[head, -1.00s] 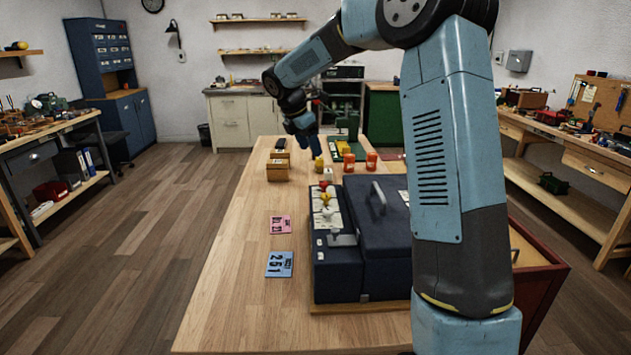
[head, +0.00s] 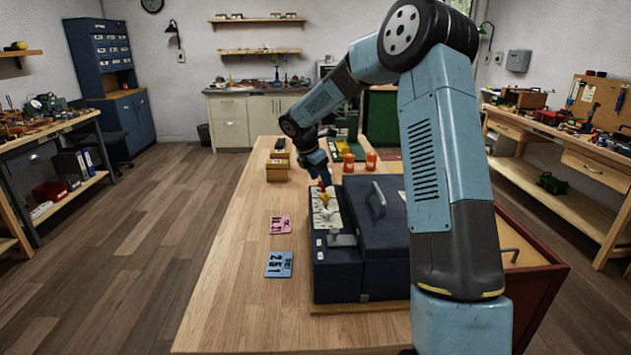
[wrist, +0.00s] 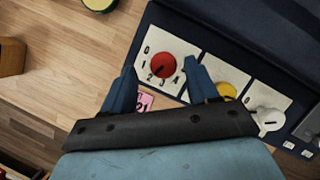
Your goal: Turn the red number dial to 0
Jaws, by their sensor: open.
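The red number dial (wrist: 151,66) is a round knob on a pale plate with printed numbers around it, 0 at the upper left. In the wrist view my gripper (wrist: 158,76) is open, its two blue fingers spread on either side of the dial's lower part. I cannot tell whether they touch it. In the head view my gripper (head: 321,180) is over the far end of the dark blue box (head: 335,275), and the red dial is mostly hidden by it. I cannot read the dial's pointer clearly.
A yellow dial (wrist: 227,90) and a white dial (wrist: 262,120) sit in a row beside the red one. Pink (head: 280,225) and blue (head: 279,264) number cards lie on the table (head: 225,290). Wooden blocks (head: 277,170) and orange cylinders (head: 371,159) stand behind.

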